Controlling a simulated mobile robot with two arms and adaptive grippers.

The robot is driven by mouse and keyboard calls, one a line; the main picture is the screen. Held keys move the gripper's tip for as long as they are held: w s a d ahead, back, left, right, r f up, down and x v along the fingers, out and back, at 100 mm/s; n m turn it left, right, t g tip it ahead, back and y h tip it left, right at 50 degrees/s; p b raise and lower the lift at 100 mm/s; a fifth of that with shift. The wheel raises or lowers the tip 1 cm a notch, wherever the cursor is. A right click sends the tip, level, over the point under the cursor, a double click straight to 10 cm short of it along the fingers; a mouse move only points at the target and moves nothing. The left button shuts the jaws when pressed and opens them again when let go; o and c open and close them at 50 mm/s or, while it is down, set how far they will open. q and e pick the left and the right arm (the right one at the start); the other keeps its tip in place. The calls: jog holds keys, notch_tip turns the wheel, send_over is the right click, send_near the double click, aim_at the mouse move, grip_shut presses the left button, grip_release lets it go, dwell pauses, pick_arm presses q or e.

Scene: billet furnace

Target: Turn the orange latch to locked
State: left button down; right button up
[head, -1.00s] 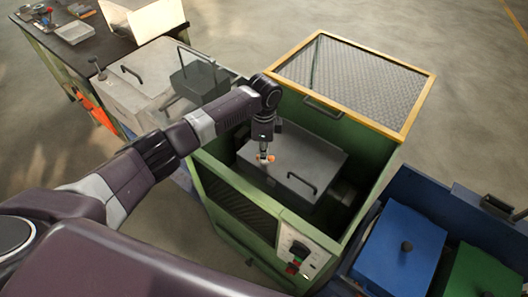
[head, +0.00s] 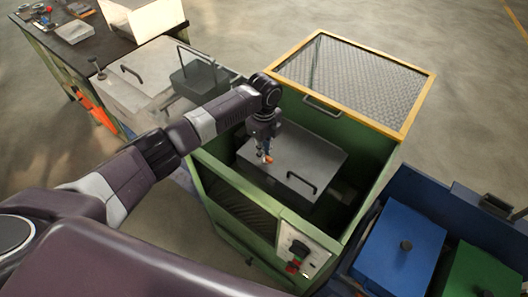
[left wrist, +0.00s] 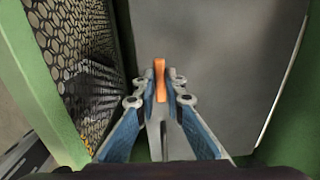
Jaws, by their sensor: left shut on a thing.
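The orange latch (head: 267,159) sits on the grey lid (head: 312,152) inside the green furnace box. In the left wrist view the latch (left wrist: 160,78) stands between the fingers and points away along the view. My left gripper (head: 264,154) reaches down into the box from above. Its blue-sided fingers (left wrist: 160,97) are closed on the latch. Part of the latch is hidden by the fingers. My right gripper is not in view.
The green box (head: 225,180) has mesh sides and a raised yellow-framed mesh cover (head: 350,80). The lid has a black handle (head: 301,184). A control panel (head: 302,250) is on the front.

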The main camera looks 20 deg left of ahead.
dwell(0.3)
pick_arm(q)
jog(key=c, duration=2)
grip_release()
notch_tip(320, 180, up, 12)
jog(key=shift+r, duration=0.1)
